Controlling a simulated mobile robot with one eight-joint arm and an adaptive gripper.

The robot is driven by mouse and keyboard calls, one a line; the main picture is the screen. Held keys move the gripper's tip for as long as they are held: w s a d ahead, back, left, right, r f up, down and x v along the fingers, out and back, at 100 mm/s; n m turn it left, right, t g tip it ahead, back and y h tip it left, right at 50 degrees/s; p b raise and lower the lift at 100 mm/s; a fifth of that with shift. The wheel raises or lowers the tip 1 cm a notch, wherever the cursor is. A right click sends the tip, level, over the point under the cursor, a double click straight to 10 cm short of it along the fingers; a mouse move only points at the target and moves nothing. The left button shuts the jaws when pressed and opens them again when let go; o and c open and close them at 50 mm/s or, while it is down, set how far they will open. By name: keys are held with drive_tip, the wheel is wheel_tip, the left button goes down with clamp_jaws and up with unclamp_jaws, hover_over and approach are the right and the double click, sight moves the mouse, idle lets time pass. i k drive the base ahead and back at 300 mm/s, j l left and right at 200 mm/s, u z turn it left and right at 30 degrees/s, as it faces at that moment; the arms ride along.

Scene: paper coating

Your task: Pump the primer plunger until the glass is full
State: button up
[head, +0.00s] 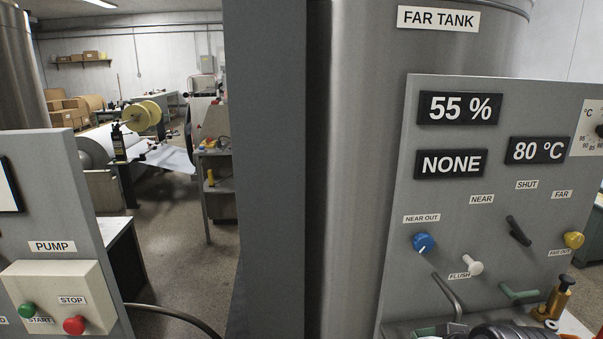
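A brass cylinder with a black knob on top (556,299), which looks like the primer plunger, stands upright at the lower right of the head view, in front of the grey panel. I cannot make out a label on it or tell how far its knob is down. No glass or fill level can be made out. A dark mechanical part at the bottom edge looks like my gripper (505,331), left of the brass cylinder and apart from it in the picture. Most of it is cut off, so its fingers cannot be read.
The far tank's grey panel (455,215) carries displays reading 55 %, NONE and 80 °C. It has a blue knob (423,243), a white flush knob (472,264), a black lever (518,231) and a yellow knob (574,240). A pump box (62,298) is at left.

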sight(567, 280)
drive_tip(key=z, duration=1.4)
